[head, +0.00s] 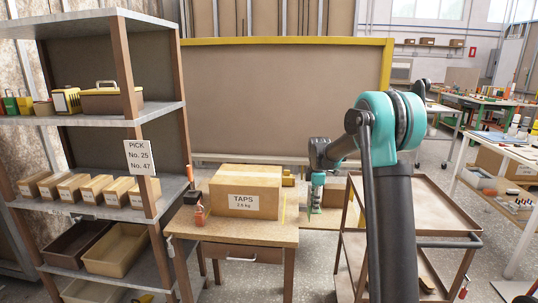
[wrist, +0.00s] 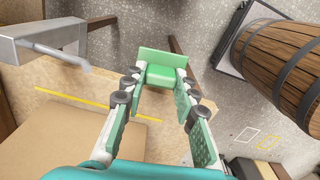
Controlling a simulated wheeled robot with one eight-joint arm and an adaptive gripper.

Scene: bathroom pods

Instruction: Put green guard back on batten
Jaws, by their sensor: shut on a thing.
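My gripper (wrist: 160,95) has its two fingers on either side of a green guard (wrist: 163,57), which sits at the fingertips as a flat plate with a lower block. It is held beyond the edge of a wooden table, with grey floor behind it. In the head view my gripper (head: 317,198) points down just right of the table and is small; the guard cannot be made out there. I cannot tell for sure which piece is the batten.
The wooden table (head: 262,232) carries a TAPS carton (head: 246,190) left of my gripper. A brown trolley (head: 420,203) stands to the right. A shelf unit (head: 110,115) is at left. The wrist view shows a barrel (wrist: 285,55) and a grey metal fixture (wrist: 40,45).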

